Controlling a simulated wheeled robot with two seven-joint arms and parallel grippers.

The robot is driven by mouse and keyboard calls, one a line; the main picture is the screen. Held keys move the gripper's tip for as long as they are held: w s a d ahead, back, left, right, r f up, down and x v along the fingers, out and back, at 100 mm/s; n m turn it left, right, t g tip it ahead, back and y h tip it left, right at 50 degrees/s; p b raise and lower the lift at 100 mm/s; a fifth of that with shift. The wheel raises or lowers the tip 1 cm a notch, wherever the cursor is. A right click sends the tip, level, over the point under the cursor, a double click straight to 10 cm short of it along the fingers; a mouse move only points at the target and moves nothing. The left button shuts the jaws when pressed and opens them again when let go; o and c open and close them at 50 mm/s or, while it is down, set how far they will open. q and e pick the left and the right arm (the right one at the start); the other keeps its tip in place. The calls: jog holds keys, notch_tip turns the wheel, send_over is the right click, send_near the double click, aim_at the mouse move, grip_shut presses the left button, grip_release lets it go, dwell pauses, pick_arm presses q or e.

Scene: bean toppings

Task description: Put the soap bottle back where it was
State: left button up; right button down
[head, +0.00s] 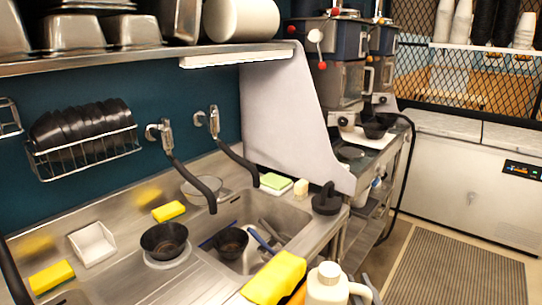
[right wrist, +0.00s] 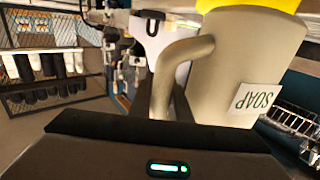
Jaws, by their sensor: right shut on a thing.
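The soap bottle (head: 326,287) is a beige jug with a handle and a light cap, at the bottom of the head view. In the right wrist view the soap bottle (right wrist: 243,65) fills the upper right, its SOAP label upside down. My right gripper (head: 372,290) is at the bottle's handle, on its right side. In the right wrist view my right gripper (right wrist: 180,103) is shut on the handle. The bottle's base is cut off in the head view, so I cannot tell whether it touches anything. My left gripper is not in view.
A yellow cloth-like thing (head: 276,277) lies close left of the bottle. The sink (head: 290,222) holds a black bowl and utensils. Yellow sponges (head: 169,211), a white tray (head: 92,244), a black bowl (head: 164,238) and a black-handled tool (head: 326,203) stand around it. Taps overhang the sink.

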jog(key=shift+s+d+h, duration=0.1)
jog(key=shift+d+h, duration=0.2)
jog(key=shift+d, duration=0.35)
